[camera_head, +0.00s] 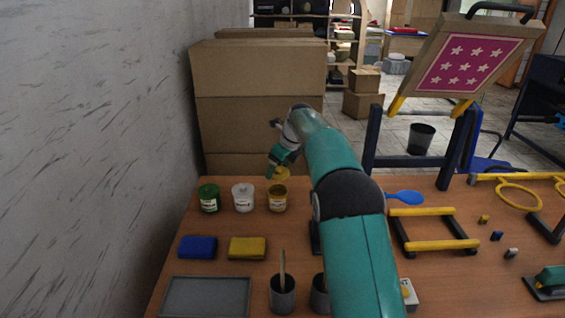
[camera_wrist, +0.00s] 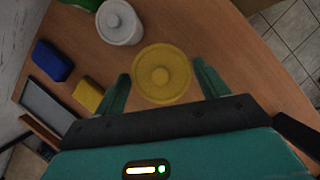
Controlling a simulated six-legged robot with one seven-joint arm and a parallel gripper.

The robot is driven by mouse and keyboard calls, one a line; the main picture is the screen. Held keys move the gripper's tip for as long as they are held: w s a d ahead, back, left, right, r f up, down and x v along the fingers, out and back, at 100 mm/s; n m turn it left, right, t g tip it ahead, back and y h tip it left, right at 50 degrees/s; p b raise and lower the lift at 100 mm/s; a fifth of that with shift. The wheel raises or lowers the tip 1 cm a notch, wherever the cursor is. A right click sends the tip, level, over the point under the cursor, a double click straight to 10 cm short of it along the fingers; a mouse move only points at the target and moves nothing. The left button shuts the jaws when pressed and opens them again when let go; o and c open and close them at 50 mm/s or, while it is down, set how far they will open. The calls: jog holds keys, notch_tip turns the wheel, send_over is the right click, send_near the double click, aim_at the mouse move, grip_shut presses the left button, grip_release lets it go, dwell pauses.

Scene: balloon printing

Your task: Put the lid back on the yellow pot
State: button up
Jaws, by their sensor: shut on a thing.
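The yellow pot (camera_head: 277,200) stands on the wooden table at the right end of a row of three pots. A round yellow lid (camera_head: 282,174) is in my gripper (camera_head: 277,168), just above the pot in the head view, with a small gap between them.
A white pot (camera_head: 243,199) stands left of the yellow pot, and a green pot (camera_head: 209,199) left of that. Blue (camera_head: 198,247) and yellow (camera_head: 247,248) blocks lie nearer. Cardboard boxes (camera_head: 258,95) rise behind the table; a wall is at the left.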

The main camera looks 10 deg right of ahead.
aim_at(281, 173)
jog(key=shift+w, duration=0.2)
jog(key=shift+w+d+f+m, duration=0.15)
jog(key=shift+m, duration=0.15)
jog(key=shift+s+a+f, duration=0.2)
jog(key=shift+s+f, duration=0.05)
jog(key=shift+f, duration=0.1)
jog(key=shift+w+d+f, duration=0.1)
jog(key=shift+w+f, duration=0.05)
jog(key=shift+f, duration=0.8)
jog(key=shift+s+f, duration=0.2)
jog(key=shift+f, duration=0.4)
jog(key=shift+w+f, duration=0.1)
jog(key=shift+f, duration=1)
jog(key=shift+f, duration=0.15)
jog(key=o, duration=1)
